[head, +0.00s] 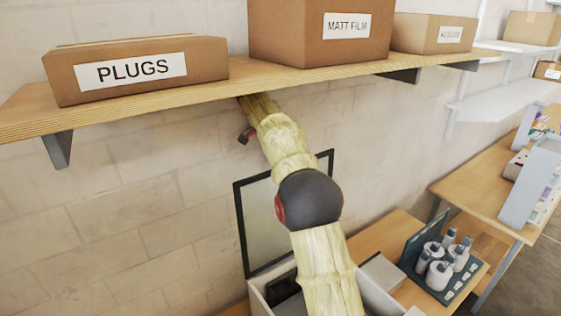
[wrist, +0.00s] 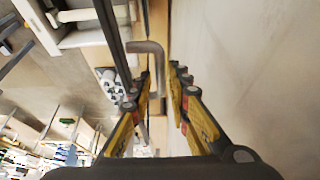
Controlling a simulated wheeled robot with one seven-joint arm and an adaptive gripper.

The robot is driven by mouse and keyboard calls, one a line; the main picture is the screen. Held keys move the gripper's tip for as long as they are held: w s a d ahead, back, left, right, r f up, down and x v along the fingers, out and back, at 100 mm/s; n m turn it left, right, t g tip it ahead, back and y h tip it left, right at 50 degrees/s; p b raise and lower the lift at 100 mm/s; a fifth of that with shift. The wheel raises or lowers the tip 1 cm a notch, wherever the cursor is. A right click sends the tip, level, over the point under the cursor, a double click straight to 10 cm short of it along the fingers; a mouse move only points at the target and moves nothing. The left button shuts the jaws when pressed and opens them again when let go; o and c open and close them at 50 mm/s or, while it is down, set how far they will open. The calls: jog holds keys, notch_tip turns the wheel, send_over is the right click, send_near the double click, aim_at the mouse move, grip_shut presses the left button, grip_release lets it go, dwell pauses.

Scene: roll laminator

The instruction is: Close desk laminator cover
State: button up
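The laminator (head: 259,299) is a light box on the desk, partly hidden behind my arm. Its cover (head: 258,226) stands raised near the wall, a dark frame around a pale panel. In the wrist view the cover (wrist: 111,42) shows nearly edge-on as a dark bar, with the light laminator body (wrist: 85,38) to its left. My gripper (wrist: 161,82) is open; contact with the piece cannot be told. The shelf mostly hides the gripper in the head view.
A wooden shelf (head: 200,92) with cardboard boxes, including PLUGS (head: 135,72) and MATT FILM (head: 318,30), overhangs my arm. Several bottles stand in a dark tray (head: 455,290) right of the laminator. The wall (head: 130,190) is close behind the cover. Another table stands at right.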

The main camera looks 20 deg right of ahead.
jog(key=shift+c, duration=0.4)
jog(key=c, duration=0.4)
